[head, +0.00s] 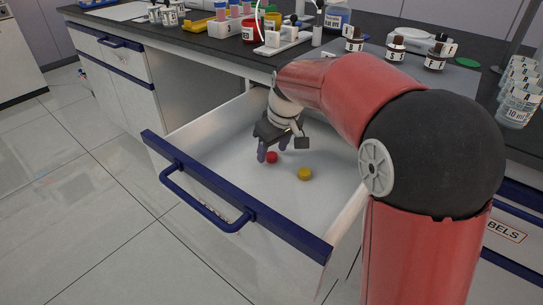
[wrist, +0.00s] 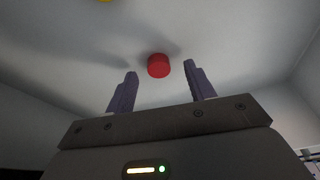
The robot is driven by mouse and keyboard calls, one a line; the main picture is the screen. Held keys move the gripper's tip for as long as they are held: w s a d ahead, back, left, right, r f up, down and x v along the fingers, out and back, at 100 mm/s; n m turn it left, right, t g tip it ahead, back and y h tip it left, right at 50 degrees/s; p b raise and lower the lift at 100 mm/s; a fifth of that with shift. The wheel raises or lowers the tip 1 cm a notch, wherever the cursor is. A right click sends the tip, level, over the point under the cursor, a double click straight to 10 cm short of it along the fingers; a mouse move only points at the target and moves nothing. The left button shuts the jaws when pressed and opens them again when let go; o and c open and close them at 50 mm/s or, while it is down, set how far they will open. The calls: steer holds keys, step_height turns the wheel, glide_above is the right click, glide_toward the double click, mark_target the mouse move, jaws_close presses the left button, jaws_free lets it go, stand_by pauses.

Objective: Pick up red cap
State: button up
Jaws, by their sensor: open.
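The red cap (head: 272,158) lies on the white floor of an open drawer. In the wrist view the red cap (wrist: 158,65) shows just beyond the fingertips, about midway between them. My gripper (head: 272,150) is inside the drawer, pointing down. In the wrist view my gripper (wrist: 160,76) has its two purple fingers spread apart with nothing between them. I cannot tell its exact height above the cap.
A yellow cap (head: 304,174) lies in the drawer to the right of the red one. The drawer (head: 235,203) has a blue front edge and handle. Brown bottles (head: 396,49), beakers (head: 519,100) and other labware stand on the dark bench above.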

steer(key=shift+w+a+f, duration=0.1)
steer(key=shift+w+f, duration=0.05)
steer(key=shift+f, duration=0.4)
steer(key=c, duration=1)
steer(key=shift+r, duration=0.1)
steer(key=shift+c, duration=0.2)
